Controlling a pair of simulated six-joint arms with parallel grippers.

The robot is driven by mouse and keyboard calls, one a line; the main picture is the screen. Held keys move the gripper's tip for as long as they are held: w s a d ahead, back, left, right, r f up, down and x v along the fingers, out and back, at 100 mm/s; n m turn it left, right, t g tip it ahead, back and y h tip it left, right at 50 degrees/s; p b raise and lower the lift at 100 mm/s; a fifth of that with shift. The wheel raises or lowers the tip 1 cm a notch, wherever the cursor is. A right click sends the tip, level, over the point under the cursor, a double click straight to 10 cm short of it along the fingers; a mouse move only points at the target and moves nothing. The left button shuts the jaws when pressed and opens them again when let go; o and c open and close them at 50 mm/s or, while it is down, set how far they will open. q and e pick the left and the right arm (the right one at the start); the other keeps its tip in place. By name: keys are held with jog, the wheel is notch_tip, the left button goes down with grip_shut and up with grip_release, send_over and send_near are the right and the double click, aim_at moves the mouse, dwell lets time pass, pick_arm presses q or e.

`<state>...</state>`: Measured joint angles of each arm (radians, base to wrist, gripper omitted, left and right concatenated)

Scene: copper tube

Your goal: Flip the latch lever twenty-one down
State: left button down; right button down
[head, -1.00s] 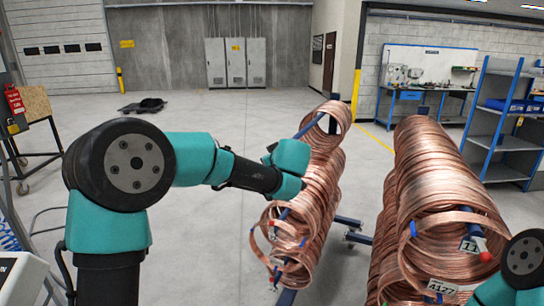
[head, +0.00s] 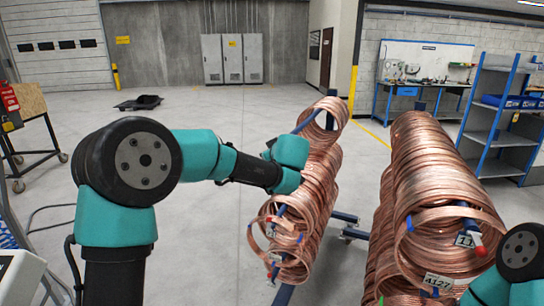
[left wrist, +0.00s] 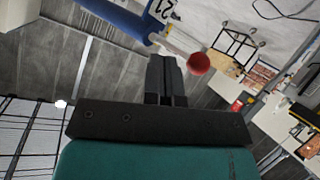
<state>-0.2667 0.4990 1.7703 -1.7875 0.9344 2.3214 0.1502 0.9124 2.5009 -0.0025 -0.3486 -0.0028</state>
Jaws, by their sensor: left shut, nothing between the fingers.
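In the left wrist view, my left gripper (left wrist: 166,62) is shut and empty, its dark fingers side by side. Just right of the fingertips is a red ball knob (left wrist: 199,64) on a pale lever shaft, close to them; I cannot tell if they touch. The lever joins the end of a blue bar (left wrist: 118,18). A white tag marked 21 (left wrist: 163,10) hangs beside the bar, partly cut off. In the head view, my left arm reaches the left rack of copper coils (head: 319,185), and its fingers are hidden there. My right gripper is out of view.
A second rack of copper coils (head: 428,165) stands to the right, with tag 4127 (head: 438,282) and a red-tipped lever (head: 480,251) at its front. A blue shelf (head: 497,130) and workbench (head: 420,85) stand behind. Open floor lies between the left rack and the cabinets (head: 232,60).

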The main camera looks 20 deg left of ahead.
pick_arm(q)
jog(key=s+d+r, duration=0.2)
jog(key=s+d, duration=0.6)
jog(key=shift+s, duration=0.3)
dwell(0.4)
